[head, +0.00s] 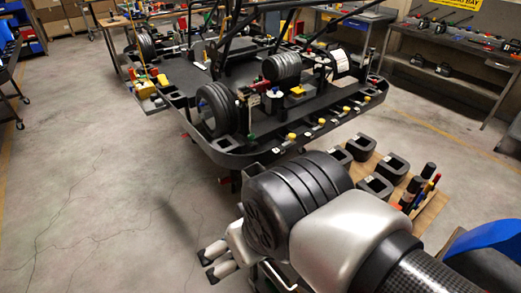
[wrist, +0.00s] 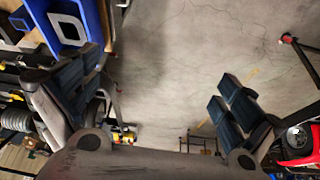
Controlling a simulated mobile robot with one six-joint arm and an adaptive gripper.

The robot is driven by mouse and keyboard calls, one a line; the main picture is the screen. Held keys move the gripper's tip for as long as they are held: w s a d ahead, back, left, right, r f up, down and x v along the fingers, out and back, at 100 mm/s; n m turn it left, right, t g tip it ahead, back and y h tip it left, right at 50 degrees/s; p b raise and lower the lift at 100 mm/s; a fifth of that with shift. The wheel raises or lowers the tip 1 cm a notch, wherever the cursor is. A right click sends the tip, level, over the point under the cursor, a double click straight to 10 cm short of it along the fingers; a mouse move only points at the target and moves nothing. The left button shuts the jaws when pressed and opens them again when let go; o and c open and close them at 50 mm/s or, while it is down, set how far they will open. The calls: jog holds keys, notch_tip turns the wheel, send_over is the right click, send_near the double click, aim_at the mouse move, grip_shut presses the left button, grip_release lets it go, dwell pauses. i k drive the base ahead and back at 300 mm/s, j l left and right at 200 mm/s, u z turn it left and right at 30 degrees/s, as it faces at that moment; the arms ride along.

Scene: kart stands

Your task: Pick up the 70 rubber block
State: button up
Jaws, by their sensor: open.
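Several black blocks with hollowed tops (head: 374,188) sit on a wooden board (head: 432,212) right of my gripper in the head view. They may be the rubber blocks, but no number 70 is readable on any. My gripper (head: 216,262) is left of the board, with its fingers pointing left over the floor. In the wrist view my gripper (wrist: 160,100) is open, its dark finger pads wide apart with only grey floor between them. It holds nothing.
A kart on a stand (head: 240,145) with tyres and small parts fills the middle, close beyond my arm. Black cylinders and coloured handles (head: 420,190) stand on the board's right. A tool bench (head: 455,45) is at back right. The floor (head: 90,190) at left is clear.

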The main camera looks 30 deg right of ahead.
aim_at(342, 155)
jog(key=z, duration=1.6)
jog(key=i+j+z, duration=0.1)
jog(key=j+z, duration=0.2)
jog(key=j, duration=0.55)
jog(key=j+z, duration=0.35)
jog(key=j, duration=0.45)
jog(key=i+j+z, duration=0.2)
jog(key=i+j, duration=0.25)
jog(key=j, duration=0.15)
